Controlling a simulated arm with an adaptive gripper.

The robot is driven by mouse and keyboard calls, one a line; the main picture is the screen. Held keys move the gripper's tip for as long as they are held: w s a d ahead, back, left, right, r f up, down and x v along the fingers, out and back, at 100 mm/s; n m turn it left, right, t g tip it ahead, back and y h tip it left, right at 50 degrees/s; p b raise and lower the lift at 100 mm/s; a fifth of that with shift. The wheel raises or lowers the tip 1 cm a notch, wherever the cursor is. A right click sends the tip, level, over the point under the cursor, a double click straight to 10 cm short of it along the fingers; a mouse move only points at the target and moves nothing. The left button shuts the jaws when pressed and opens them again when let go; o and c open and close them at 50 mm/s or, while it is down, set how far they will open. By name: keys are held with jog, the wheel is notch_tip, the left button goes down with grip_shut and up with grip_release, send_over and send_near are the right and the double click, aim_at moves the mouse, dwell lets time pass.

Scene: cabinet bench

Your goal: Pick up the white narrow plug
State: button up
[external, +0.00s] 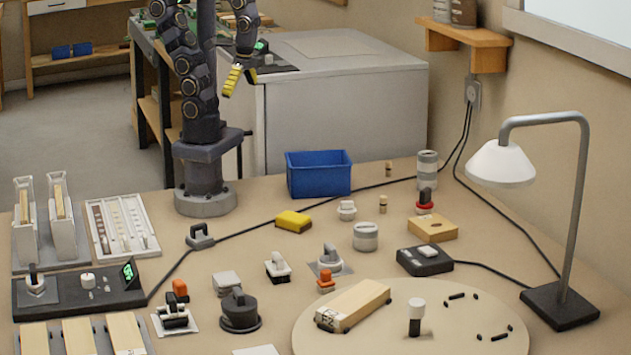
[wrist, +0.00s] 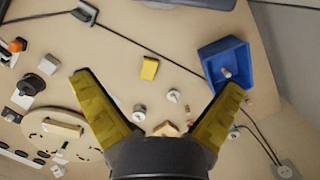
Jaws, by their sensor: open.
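My gripper (external: 232,80) is raised high above the back of the bench, left of the blue bin. In the wrist view my gripper (wrist: 160,85) has its yellow fingers spread wide with nothing between them. Several small white pieces could be the white narrow plug, and I cannot tell which one is. A small white knobbed piece (external: 347,210) stands behind the grey cylinder. A white-topped upright peg (external: 416,315) stands on the round board. A white piece with a dark base (external: 278,267) sits mid-bench. All are well away from my gripper.
A blue bin (external: 319,175) stands at the back edge, with a yellow block (external: 293,222) in front. A lamp (external: 565,230) stands at right. A round board (external: 450,330) holds a wooden block (external: 353,304). A black cable crosses the bench.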

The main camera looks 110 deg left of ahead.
jog(key=shift+c, duration=0.2)
jog(key=m+t, duration=0.2)
jog(key=m, duration=1.5)
send_over(347, 209)
jog(key=s, duration=0.1)
jog(key=f, duration=1.4)
jog(key=a+f, duration=0.1)
jog(key=f, duration=0.7)
jog(key=shift+f, duration=0.7)
jog(key=shift+w+d+f, duration=0.1)
jog(key=shift+w+f, duration=0.1)
jog(key=shift+f, duration=1.55)
jog(key=shift+w+f, duration=0.15)
jog(key=shift+f, duration=1.6)
jog(key=shift+c, duration=0.2)
jog(key=c, duration=0.9)
